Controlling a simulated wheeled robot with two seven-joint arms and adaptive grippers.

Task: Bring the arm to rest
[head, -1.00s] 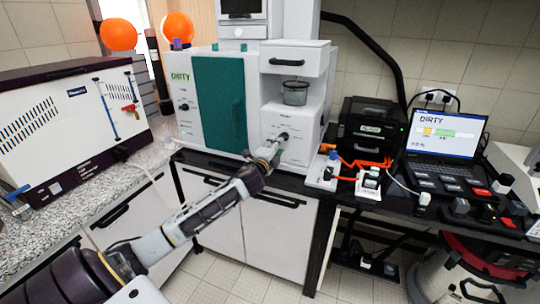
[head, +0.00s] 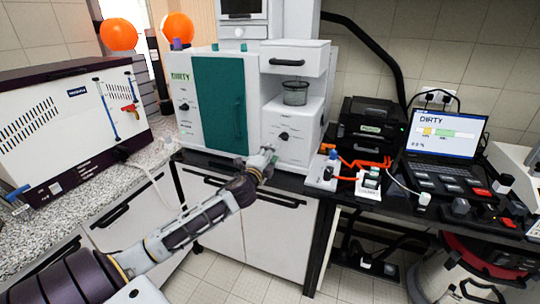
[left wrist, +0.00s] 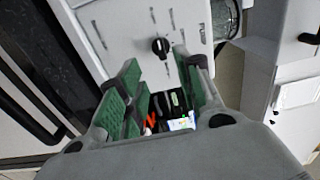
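My left gripper (head: 266,158) is in front of the white sieve shaker machine (head: 292,150), a little below and left of its black knob (head: 284,136). In the left wrist view the gripper (left wrist: 155,105) has its green-padded fingers spread apart with nothing between them. The knob (left wrist: 160,46) stands beyond the fingertips, clear of them. My right gripper is in neither view.
A teal door (head: 219,105) is left of the knob. A glass jar (head: 295,93) sits above it. Floor in front is clear.

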